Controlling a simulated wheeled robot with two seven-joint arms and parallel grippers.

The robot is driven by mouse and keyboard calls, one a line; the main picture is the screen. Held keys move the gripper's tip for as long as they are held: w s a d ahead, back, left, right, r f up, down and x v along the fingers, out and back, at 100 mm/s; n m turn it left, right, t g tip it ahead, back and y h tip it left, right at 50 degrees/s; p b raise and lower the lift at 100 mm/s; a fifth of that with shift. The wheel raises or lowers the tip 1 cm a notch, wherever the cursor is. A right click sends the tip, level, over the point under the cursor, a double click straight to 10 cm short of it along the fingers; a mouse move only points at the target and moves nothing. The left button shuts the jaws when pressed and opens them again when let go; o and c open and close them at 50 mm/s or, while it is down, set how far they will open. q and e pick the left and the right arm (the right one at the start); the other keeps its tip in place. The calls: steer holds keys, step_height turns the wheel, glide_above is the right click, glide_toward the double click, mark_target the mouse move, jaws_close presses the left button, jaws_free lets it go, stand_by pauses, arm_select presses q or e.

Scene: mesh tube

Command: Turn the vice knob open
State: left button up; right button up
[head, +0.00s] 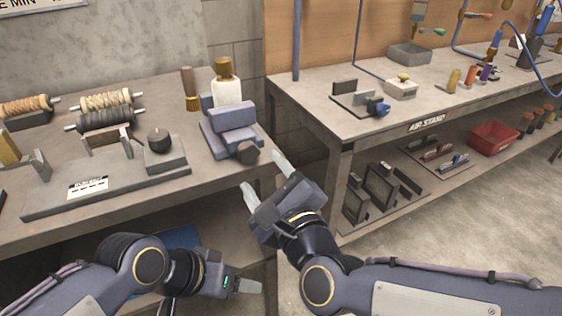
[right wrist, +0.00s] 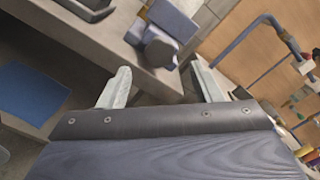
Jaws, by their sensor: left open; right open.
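The blue-grey vice (head: 232,127) stands at the right front corner of the left workbench. Its dark round knob (head: 248,153) faces the front edge of the bench. The knob also shows in the right wrist view (right wrist: 160,52), beyond and between my fingers. My right gripper (head: 266,178) is open and empty, just in front of and slightly right of the knob, apart from it. It also shows in the right wrist view (right wrist: 163,88). My left gripper (head: 248,287) is low, in front of the bench and below its top, with its fingers pointing right.
A white bottle with a brown cap (head: 226,84) stands behind the vice. A grey fixture plate with a dark knob (head: 160,146) lies left of it, near rope spools (head: 105,101). A second bench (head: 330,124) stands to the right, across a narrow gap. Floor is clear at right.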

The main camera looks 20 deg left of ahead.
mark_target(249, 155)
steer(key=x, duration=0.7)
steer(key=shift+w+a, duration=0.15)
steer(key=shift+a, duration=0.05)
steer(key=c, duration=1)
steer(key=shift+n, duration=0.5)
